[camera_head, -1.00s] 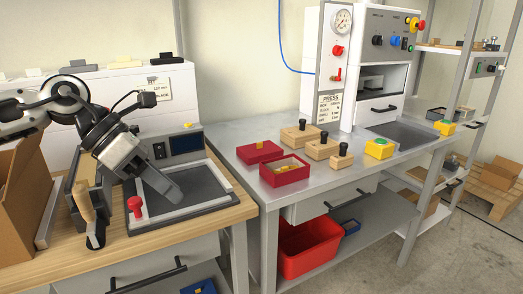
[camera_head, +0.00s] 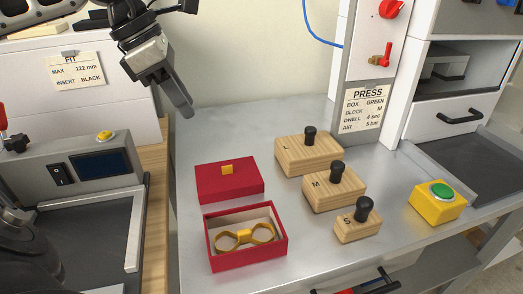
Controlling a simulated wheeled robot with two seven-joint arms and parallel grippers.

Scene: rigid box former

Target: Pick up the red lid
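The red lid (camera_head: 229,181) lies flat on the metal table, with a small yellow knob (camera_head: 227,169) on top. Just in front of it stands the open red box (camera_head: 247,261), holding a gold two-ring insert (camera_head: 245,237). My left gripper (camera_head: 186,111) hangs in the air, up and to the left of the lid, clear of it and with nothing visible in it. Its fingers overlap from this angle, so its opening cannot be told. My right gripper is not in view.
Wooden blocks marked L (camera_head: 291,157), M (camera_head: 350,190) and S (camera_head: 349,229), with black knobs, stand right of the lid. A yellow box with a green button (camera_head: 438,205) and the press (camera_head: 372,140) are further right. A device with a screen (camera_head: 90,180) is at left.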

